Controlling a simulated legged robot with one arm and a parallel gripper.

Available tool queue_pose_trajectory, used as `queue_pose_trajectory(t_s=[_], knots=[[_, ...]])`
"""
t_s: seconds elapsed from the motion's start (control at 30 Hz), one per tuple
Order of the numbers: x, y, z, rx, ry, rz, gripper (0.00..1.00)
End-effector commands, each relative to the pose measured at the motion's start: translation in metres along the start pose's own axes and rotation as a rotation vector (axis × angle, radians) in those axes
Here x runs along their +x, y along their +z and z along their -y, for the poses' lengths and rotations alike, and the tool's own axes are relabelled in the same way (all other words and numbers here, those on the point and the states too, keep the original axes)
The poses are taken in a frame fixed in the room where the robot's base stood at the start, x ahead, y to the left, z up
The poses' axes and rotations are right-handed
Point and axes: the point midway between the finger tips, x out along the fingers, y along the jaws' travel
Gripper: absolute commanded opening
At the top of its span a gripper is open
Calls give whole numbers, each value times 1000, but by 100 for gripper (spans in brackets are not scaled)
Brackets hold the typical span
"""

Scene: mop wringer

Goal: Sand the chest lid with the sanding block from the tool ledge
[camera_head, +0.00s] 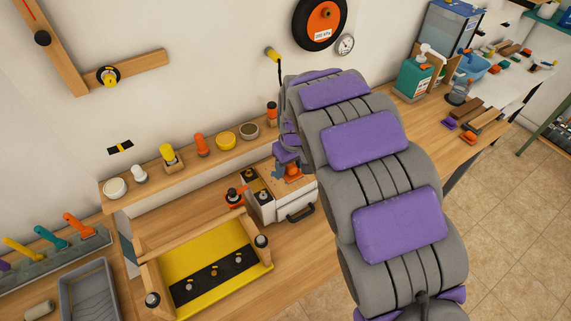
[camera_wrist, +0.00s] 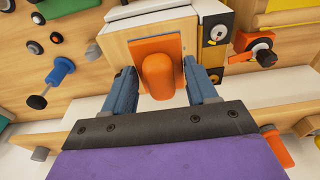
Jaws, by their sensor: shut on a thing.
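The orange sanding block (camera_wrist: 158,76) has a rounded grip on a flat orange base. My gripper (camera_wrist: 165,84) is shut on it, one blue-grey finger on each side of the grip. In the head view the block (camera_head: 293,173) is over the wooden top of the chest (camera_head: 283,212), a small white box with a dark front handle. The chest lid (camera_wrist: 118,42) shows as pale wood around the block's base in the wrist view. The base lies flat to the lid; I cannot tell if it touches. My arm hides part of the chest's right side.
The tool ledge (camera_head: 185,172) behind holds several knobs and tools. A yellow tray-like frame (camera_head: 205,262) stands left of the chest. Knobbed panels (camera_wrist: 216,34) adjoin the lid. A grey tray (camera_head: 90,295) and a tool rack (camera_head: 60,257) stand at the far left.

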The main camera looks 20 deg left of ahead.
Motion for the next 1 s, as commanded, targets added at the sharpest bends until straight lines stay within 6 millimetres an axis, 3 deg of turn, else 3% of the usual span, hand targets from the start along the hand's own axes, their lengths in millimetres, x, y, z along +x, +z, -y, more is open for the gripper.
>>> queue_pose_trajectory(t_s=[0.5,1.0], knots=[[48,2,5,-2,3,3,23],[53,1,6,-2,5,3,23]])
